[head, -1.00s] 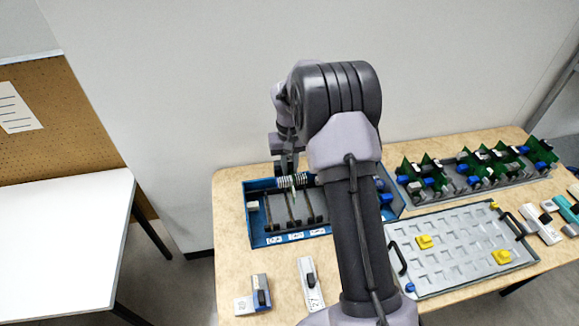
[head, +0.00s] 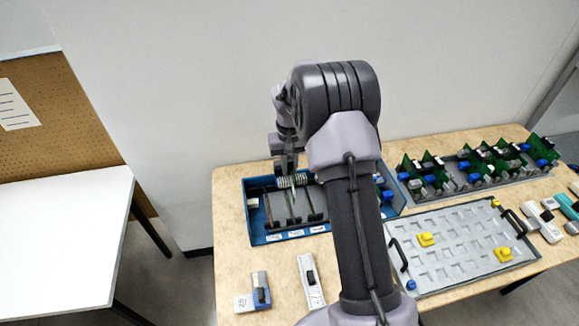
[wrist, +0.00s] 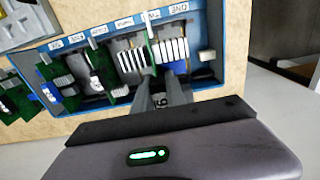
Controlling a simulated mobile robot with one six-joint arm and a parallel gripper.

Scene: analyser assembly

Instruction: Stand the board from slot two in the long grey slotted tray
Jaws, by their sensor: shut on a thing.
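My gripper (wrist: 168,92) is shut on a green board (wrist: 149,52) seen nearly edge-on, in line with the label TWO at the blue rack. The board's lower part is inside the rack. In the head view my gripper (head: 289,168) is over the blue rack (head: 262,239), largely hidden by my arm, and a thin pale edge shows under it. The long grey slotted tray (head: 500,183) is at the back right of the table, with several green boards standing in it.
More green boards (wrist: 98,82) stand in other slots of the blue rack. A grey tray with handles (head: 462,281) and yellow pieces lies front right. Small labelled modules (head: 260,290) lie at the front. A white table (head: 60,235) stands to the left.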

